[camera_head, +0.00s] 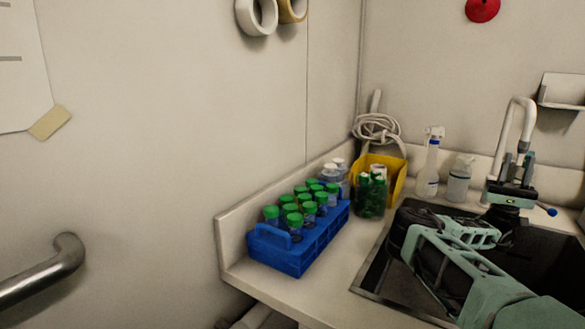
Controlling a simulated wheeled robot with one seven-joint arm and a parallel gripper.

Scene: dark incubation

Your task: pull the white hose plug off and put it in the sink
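A thick white hose-like neck (527,125) arches above the back of the dark sink (385,283). Its lower end drops behind my gripper (510,192), a teal and dark shape at the sink's back edge. I cannot make out a separate white plug; that spot is small and partly hidden by the gripper. The fingers are not clear, so I cannot tell if they are open or shut, or touching the hose. My teal arm crosses the sink from the lower right and hides much of the basin.
A blue rack (285,258) of green-capped tubes stands on the counter at left. Behind it are green-capped bottles (371,196), a yellow bin (398,182) and a coiled white hose (377,128).

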